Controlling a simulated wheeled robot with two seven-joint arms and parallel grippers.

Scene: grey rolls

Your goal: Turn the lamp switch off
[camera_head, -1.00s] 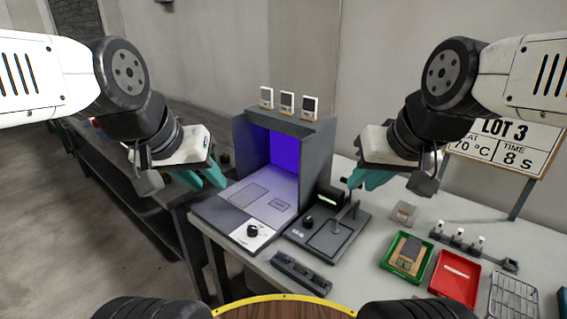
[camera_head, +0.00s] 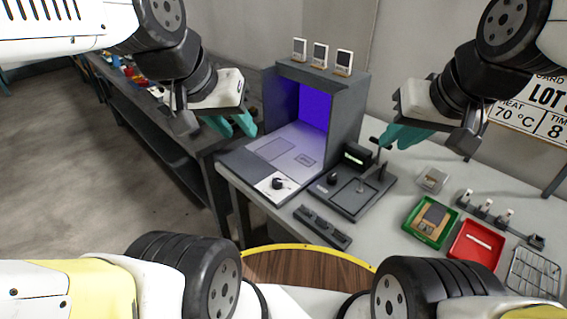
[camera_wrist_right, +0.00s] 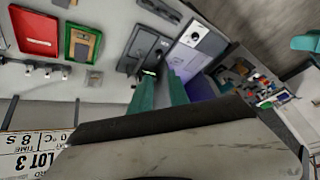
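The lamp box (camera_head: 356,95) is a grey, open-fronted housing lit purple inside, so the lamp is on. The lamp switch looks like the black round knob (camera_head: 277,184) on a white plate at the front left of its base. The knob also shows in the right wrist view (camera_wrist_right: 195,34). My left gripper (camera_head: 235,127), with teal fingers, hangs left of the box, above and behind the knob; its fingers are apart and empty. My right gripper (camera_head: 402,136) is right of the box; its fingers show apart and empty in the right wrist view (camera_wrist_right: 161,92).
A dark press-like device (camera_head: 345,200) with a lever stands right of the knob. A black slotted bar (camera_head: 322,226) lies in front. Green (camera_head: 413,233) and red trays (camera_head: 470,258) and a wire rack (camera_head: 533,275) are to the right. Three small framed cards (camera_head: 320,55) stand atop the box.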

